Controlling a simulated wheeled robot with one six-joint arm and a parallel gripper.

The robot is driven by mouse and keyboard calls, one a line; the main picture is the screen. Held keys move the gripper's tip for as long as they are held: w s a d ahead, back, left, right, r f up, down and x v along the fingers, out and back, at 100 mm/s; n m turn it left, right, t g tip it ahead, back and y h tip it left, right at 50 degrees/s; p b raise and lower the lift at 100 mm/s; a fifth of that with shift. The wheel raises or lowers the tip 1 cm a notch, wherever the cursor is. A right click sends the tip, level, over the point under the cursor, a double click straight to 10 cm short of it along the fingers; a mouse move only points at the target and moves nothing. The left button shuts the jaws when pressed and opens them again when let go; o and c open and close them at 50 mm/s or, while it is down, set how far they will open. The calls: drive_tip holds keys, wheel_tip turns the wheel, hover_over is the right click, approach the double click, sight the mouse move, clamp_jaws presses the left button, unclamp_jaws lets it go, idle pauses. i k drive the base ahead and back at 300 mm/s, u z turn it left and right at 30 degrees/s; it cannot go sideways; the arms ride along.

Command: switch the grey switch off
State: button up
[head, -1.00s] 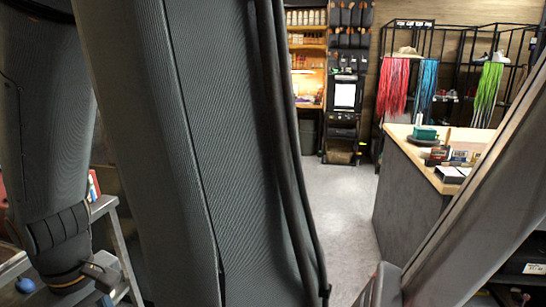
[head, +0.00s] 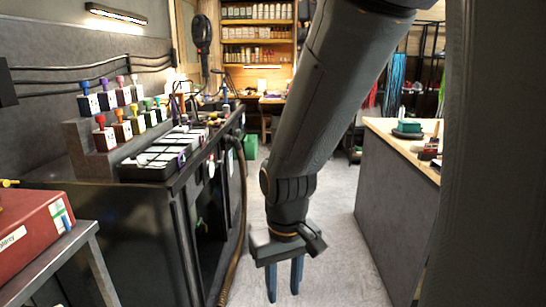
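I cannot make out a grey switch in the head view. My gripper (head: 284,281) hangs at the end of my arm in the lower middle, fingers pointing down. Its two blue-grey fingers stand apart with bare floor showing between them, so it is open and empty. It is over the aisle floor, to the right of the dark workbench (head: 150,230) and apart from it.
Stamp-like blocks with coloured handles (head: 121,131) stand on a stepped stand on the workbench. A light-topped tray (head: 155,160) lies beside them. A red box (head: 28,232) sits on a cart at lower left. A wood-topped counter (head: 395,190) bounds the aisle on the right.

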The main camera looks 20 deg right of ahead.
sight(221, 162)
drive_tip(key=z, duration=0.65)
drive_tip(key=i, duration=2.5)
drive_tip(key=u, duration=0.5)
